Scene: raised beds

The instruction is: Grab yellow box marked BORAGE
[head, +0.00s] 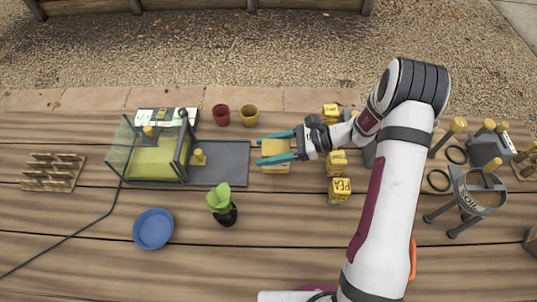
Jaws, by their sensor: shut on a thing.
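My gripper (277,148), with teal fingers, points left near the middle of the table. It is shut on a yellow box (276,146), one finger on its far side and one across its near side. No label can be read on this box, so I cannot tell whether it is marked BORAGE. More yellow boxes stand to the right: one marked PEA (340,190), one just behind it (337,163), and one farther back (331,113), partly behind my arm.
Left of my gripper are a grey mat (230,163) and a glass-sided case with a green inside (155,160). A dark pot with a green plant (222,204) and a blue dish (153,229) are nearer. Planks in front are clear.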

